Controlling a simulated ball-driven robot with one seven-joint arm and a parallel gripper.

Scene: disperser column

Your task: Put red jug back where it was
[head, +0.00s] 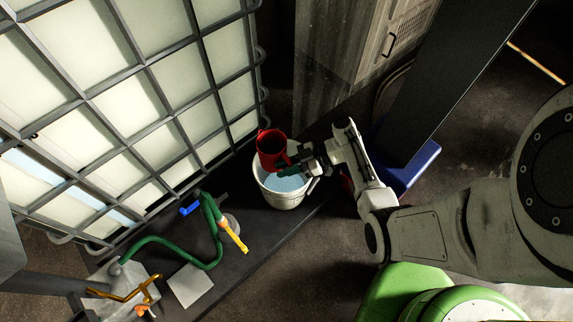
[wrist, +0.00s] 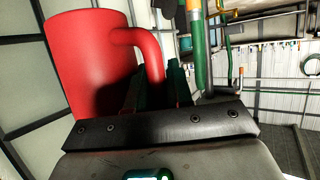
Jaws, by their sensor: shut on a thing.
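The red jug (head: 270,147) is in my gripper (head: 303,163), held over the white bucket (head: 287,198). The bucket holds pale bluish liquid or has a pale blue inside. In the head view the jug's dark opening shows from above. In the wrist view the red jug (wrist: 92,62) fills the left side and looks roughly upright. My gripper (wrist: 158,85) is shut on the jug's handle; the fingertips are partly hidden behind the handle and the black bracket. I cannot tell whether the jug touches the bucket rim.
A caged white tank (head: 130,95) stands at the left. A green hose (head: 160,240) with a yellow nozzle (head: 233,236) lies left of the bucket on a dark platform (head: 255,238). A grey cabinet (head: 335,50) and a dark post with a blue foot (head: 411,166) stand behind and right.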

